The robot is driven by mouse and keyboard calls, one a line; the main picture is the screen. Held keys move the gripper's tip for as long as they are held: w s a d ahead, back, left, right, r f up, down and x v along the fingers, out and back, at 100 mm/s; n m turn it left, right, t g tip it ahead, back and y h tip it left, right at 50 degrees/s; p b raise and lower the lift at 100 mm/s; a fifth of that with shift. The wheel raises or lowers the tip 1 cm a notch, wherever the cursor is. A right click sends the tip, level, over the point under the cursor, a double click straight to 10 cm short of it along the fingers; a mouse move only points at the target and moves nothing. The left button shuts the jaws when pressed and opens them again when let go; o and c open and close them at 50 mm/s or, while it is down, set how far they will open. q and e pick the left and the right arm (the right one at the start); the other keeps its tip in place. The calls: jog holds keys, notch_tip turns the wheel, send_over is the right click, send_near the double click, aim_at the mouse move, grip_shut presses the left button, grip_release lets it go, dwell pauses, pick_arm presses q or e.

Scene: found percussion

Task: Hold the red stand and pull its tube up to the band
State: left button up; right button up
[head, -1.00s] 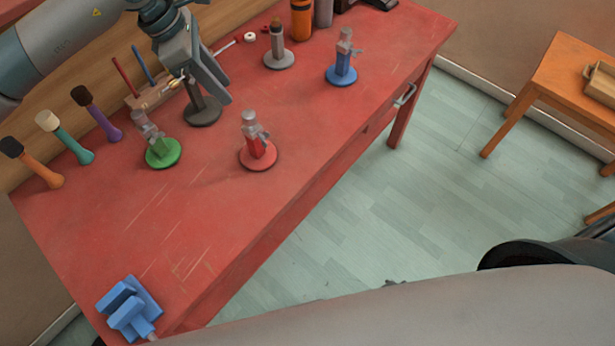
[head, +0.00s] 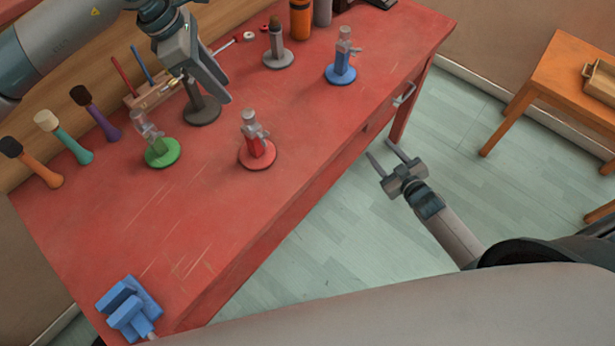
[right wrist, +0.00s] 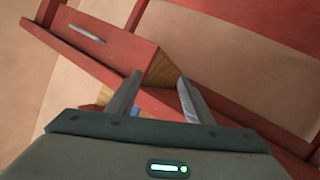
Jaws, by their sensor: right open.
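The red stand (head: 258,158) stands upright on the red table, with a round base, a short red post and a clear grey tube (head: 249,119) at its top beside a small grey clamp piece. The band cannot be made out at this size. My right gripper (head: 379,150) is open and empty, off the table's front edge, to the right of the red stand and apart from it. My left gripper (head: 205,86) hangs over the table by a dark grey stand (head: 202,114), behind and left of the red stand. Whether its fingers are parted is unclear.
A green stand (head: 163,154) is left of the red one; a blue stand (head: 341,73) is further back right. Several mallets (head: 75,143) line the back edge. A blue block-like object (head: 128,308) sits at the near left. In the right wrist view, the table's drawer (right wrist: 90,42) is close.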

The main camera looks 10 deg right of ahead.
aim_at(254, 140)
jog(key=w+a+r+n+t+y, duration=0.2)
jog(key=w+r, duration=0.1)
jog(key=r, duration=0.9)
jog(key=s+a+r+y, duration=0.1)
jog(key=s+a, duration=0.3)
jog(key=a, duration=0.4)
jog(key=s+a+g+y, duration=0.1)
jog(key=s+a+y, duration=0.2)
jog(key=s+a, duration=0.2)
jog(key=s+a+r+g+y, duration=0.1)
jog(key=s+a, duration=0.4)
jog(key=a, duration=0.6)
jog(key=shift+r+y, duration=0.3)
jog(key=shift+y, duration=0.5)
jog(key=shift+w, duration=0.15)
jog(key=x, duration=1.7)
jog(key=shift+f, duration=0.1)
grip_shut()
